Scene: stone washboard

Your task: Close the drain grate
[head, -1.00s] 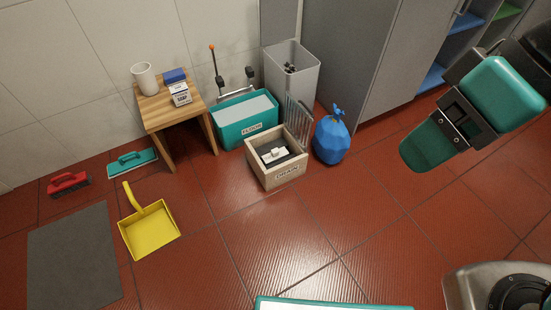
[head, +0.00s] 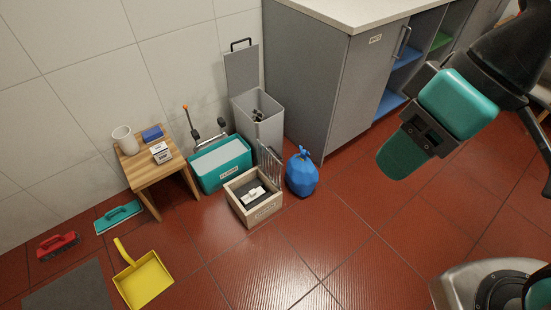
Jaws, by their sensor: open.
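The drain box (head: 266,213) is a pale wooden box with a DRAIN label on its front, standing on the red floor near the middle of the head view. Its metal grate (head: 269,166) stands upright at the box's back right edge, so the top is open. A small white object lies on the dark surface inside. My gripper (head: 403,154) is in the air on the right, well apart from the box and grate. It is open, with nothing seen in it; its fingertips are hard to make out.
A blue tied bag (head: 301,173) stands close right of the grate. Behind are a teal bucket (head: 221,164) and an open grey bin (head: 259,117). A wooden stool (head: 150,173) is to the left, a yellow dustpan (head: 143,280) at front left.

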